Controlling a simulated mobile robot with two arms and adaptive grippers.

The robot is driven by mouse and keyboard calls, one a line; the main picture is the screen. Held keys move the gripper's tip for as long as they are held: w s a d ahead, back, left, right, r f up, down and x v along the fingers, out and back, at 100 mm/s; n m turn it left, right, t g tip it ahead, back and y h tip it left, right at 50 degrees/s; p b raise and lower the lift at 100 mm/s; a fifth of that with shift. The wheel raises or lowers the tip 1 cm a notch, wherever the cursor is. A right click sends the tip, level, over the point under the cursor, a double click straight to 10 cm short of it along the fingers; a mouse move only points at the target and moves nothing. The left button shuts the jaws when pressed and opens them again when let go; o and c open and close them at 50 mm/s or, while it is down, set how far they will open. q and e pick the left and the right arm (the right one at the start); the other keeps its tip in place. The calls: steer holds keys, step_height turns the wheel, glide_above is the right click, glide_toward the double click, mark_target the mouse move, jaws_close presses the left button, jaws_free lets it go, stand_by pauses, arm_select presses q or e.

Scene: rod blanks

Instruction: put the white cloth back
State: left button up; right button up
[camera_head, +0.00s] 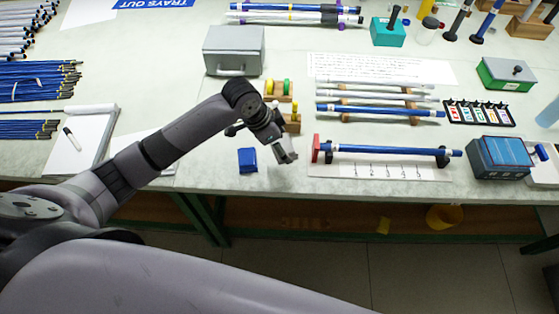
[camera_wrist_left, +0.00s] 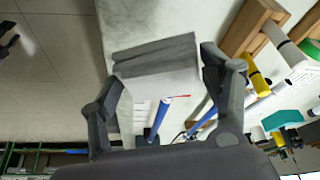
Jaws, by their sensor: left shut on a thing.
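The white cloth (camera_wrist_left: 158,80) is a folded, pale grey-white pad between the two fingers of my left gripper (camera_wrist_left: 163,92) in the left wrist view. The gripper is shut on it. In the head view, my left gripper (camera_head: 284,154) is near the front of the table, right of a small blue folded pad (camera_head: 247,160). The cloth is small and mostly merges with the gripper there. I cannot tell whether it touches the table. My right gripper is not in view.
A blue rod (camera_head: 385,150) lies on a stand with a red end stop (camera_head: 315,148), right of the gripper. Wooden blocks with coloured rings (camera_head: 278,88) and a grey metal box (camera_head: 234,50) stand behind. The table's front edge is close.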

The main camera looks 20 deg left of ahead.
arm_select(q)
glide_above(285, 168)
steer(key=s+a, duration=0.1)
step_height(285, 168, down, 5)
steer(key=shift+f, duration=0.45)
steer(key=shift+f+p, duration=0.3)
steer(key=shift+f, duration=0.05)
step_height(285, 168, down, 2)
steer(key=shift+f, duration=0.7)
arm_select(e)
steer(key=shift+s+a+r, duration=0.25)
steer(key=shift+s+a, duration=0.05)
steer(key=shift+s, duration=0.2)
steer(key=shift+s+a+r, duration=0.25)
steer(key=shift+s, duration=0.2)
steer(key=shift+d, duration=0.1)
arm_select(q)
steer(key=o, duration=0.5)
steer(key=shift+f, duration=0.1)
steer(key=o, duration=0.5)
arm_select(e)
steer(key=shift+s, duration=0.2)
